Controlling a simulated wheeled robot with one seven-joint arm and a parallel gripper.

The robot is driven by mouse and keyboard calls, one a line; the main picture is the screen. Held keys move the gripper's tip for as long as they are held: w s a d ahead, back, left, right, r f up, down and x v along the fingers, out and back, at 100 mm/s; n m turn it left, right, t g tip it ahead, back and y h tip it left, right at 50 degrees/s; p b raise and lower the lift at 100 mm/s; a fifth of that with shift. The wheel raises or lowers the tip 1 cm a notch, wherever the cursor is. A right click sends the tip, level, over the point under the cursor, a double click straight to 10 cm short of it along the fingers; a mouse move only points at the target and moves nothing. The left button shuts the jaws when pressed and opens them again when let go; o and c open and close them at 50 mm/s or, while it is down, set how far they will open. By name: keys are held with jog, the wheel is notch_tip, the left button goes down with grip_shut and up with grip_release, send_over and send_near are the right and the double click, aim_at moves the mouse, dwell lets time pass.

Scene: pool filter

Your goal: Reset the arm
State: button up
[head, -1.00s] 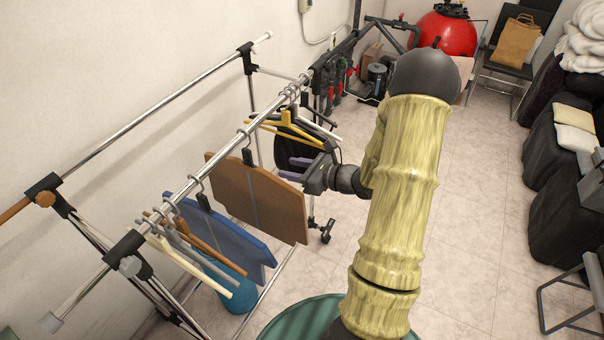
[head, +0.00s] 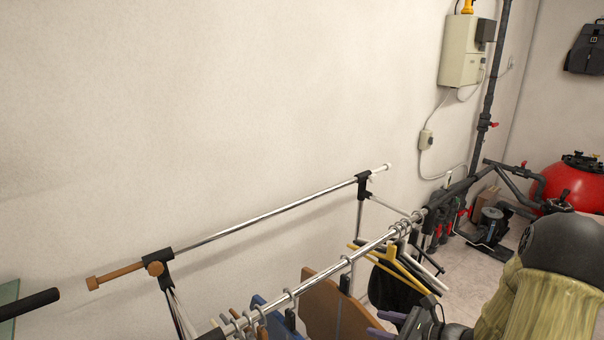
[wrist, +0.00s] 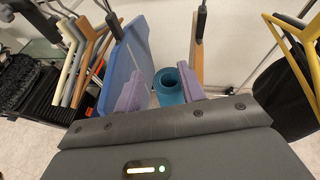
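My gripper (head: 381,325) is at the bottom edge of the head view, beside the clothes rack rail (head: 375,243). Its purple fingers also show in the wrist view (wrist: 162,88). They stand apart with nothing held between them. A teal cylinder (wrist: 170,86) shows through the gap, farther back. A blue board (wrist: 128,55) is behind the left finger and a brown board (wrist: 197,45) is behind the right finger. I cannot tell whether the fingers touch either board. My forearm fills the lower right of the head view.
Yellow hangers (head: 392,265) and a black item (head: 390,290) hang close to my gripper. The brown board also shows in the head view (head: 330,305). Behind the rack is a bare wall (head: 200,110). A red tank (head: 570,185) and pump (head: 490,228) stand at the right.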

jog(key=s+a+n+g+h, duration=0.3)
jog(key=s+a+n+g, duration=0.55)
jog(key=s+n, duration=0.3)
jog(key=r+n+h, duration=0.1)
jog(key=n+h, duration=0.1)
jog(key=n, duration=0.2)
jog(key=d+r+n+t+h, duration=0.1)
jog(key=n+h, duration=0.1)
jog(key=n, duration=0.3)
jog(key=s+d+r+n+t+h, duration=0.1)
jog(key=n+h, duration=0.2)
jog(key=n, duration=0.2)
jog(key=shift+d+r, duration=0.2)
jog(key=shift+d, duration=0.05)
